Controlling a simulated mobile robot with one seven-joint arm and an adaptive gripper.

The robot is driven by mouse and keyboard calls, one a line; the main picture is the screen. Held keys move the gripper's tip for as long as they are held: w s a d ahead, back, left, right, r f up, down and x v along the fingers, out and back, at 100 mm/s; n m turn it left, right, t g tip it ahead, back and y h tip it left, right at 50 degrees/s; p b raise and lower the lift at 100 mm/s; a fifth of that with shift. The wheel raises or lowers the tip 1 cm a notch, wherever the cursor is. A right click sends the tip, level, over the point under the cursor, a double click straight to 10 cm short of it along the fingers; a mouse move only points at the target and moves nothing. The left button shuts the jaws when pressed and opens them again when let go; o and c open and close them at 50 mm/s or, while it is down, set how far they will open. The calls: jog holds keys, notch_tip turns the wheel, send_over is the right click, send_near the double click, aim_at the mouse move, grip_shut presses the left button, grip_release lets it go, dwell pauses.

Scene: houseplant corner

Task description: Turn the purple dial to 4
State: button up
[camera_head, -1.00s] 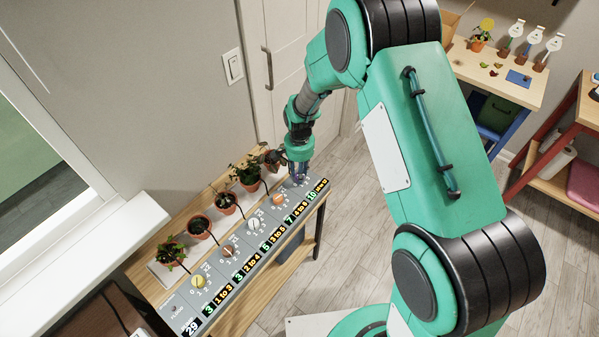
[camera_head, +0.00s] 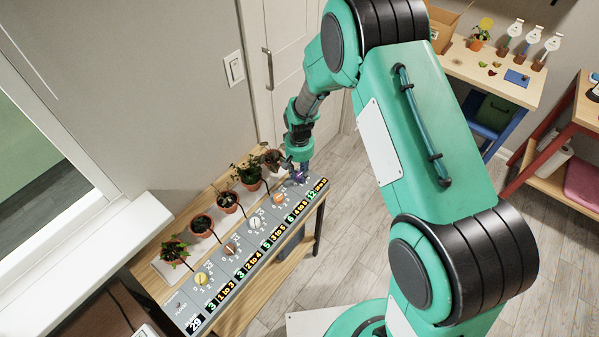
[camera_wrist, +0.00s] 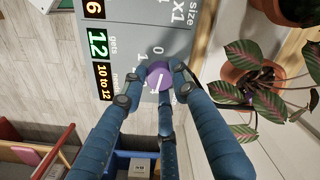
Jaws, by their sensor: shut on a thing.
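The purple dial (camera_wrist: 159,73) sits on the grey panel (camera_wrist: 130,20), with a white pointer line on its face. My gripper (camera_wrist: 158,82) is shut on the dial, its blue fingers around it. Beside the dial I read 0 and 1; the fingers hide other numbers, and I cannot tell which one the pointer marks. A green display (camera_wrist: 98,43) by this dial reads 12, next to an orange label (camera_wrist: 104,80) reading 10 to 12. In the head view the dial (camera_head: 299,178) is at the panel's far end, under my gripper (camera_head: 300,168).
The orange dial (camera_head: 279,198), white dial (camera_head: 255,222), brown dial (camera_head: 231,248) and yellow dial (camera_head: 201,279) line the panel. Potted plants stand behind them; one leafy plant (camera_wrist: 262,75) is close to my fingers. A door (camera_head: 290,60) is behind, with open floor (camera_head: 350,220) to the right.

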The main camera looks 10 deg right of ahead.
aim_at(300, 174)
dwell(0.3)
jog(key=o, duration=1.2)
jog(key=shift+c, duration=0.2)
jog(key=shift+r, duration=0.1)
notch_tip(300, 174, up, 12)
